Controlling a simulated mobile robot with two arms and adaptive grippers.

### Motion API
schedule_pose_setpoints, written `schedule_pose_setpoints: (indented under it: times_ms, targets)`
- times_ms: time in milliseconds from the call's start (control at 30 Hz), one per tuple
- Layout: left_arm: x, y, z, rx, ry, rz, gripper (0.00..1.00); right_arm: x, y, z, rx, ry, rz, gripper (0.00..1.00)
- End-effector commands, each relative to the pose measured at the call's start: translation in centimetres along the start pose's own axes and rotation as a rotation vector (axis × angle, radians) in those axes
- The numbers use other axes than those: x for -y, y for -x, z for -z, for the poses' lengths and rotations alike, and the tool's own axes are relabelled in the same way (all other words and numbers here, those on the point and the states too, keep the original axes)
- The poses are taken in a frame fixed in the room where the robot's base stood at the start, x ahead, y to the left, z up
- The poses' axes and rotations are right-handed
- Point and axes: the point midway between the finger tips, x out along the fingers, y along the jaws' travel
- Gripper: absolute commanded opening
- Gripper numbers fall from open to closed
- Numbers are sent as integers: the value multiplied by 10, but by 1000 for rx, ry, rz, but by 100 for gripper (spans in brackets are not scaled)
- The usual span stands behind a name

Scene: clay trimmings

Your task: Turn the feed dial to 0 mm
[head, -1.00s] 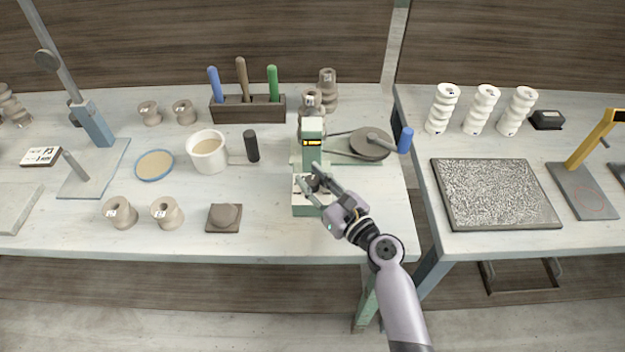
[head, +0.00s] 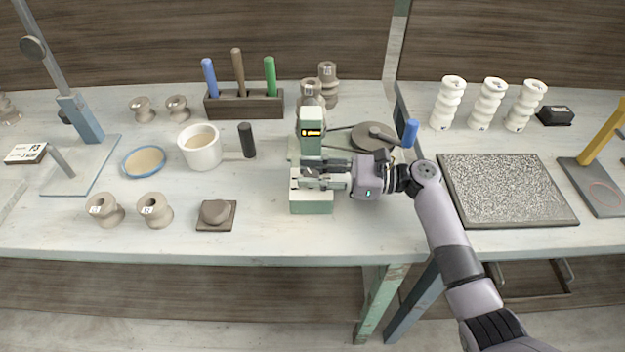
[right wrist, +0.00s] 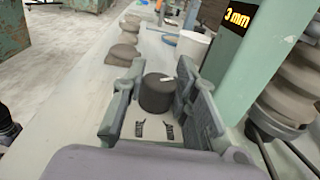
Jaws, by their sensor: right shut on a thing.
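The green machine (head: 311,206) stands near the front middle of the bench. Its feed dial is a dark round knob with a small pale mark, seen in the right wrist view (right wrist: 157,94). The dial's display shows in yellow on black in the head view (head: 311,132), and reads 3 mm in the right wrist view (right wrist: 238,17). My right gripper (head: 318,178) comes in from the right and is shut on the dial, one finger on each side of it. The fingers largely hide the dial in the head view. My left gripper is not in view.
A handled wheel (head: 374,136) stands behind my right gripper. A mug (head: 199,150), a clay lump on a small board (head: 215,214) and several spools lie to the left. A speckled slab (head: 505,190) lies on the right bench. The bench front near the machine is clear.

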Motion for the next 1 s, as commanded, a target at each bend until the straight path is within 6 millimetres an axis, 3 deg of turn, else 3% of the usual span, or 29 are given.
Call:
schedule_pose_setpoints:
  times_ms: [300,967,1000]
  targets:
    - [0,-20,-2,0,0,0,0,1,0,2,0,0,-163,0]
    - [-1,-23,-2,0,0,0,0,0,-1,0,1,0,-214,0]
    - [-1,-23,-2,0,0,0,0,0,-1,0,1,0,-214,29]
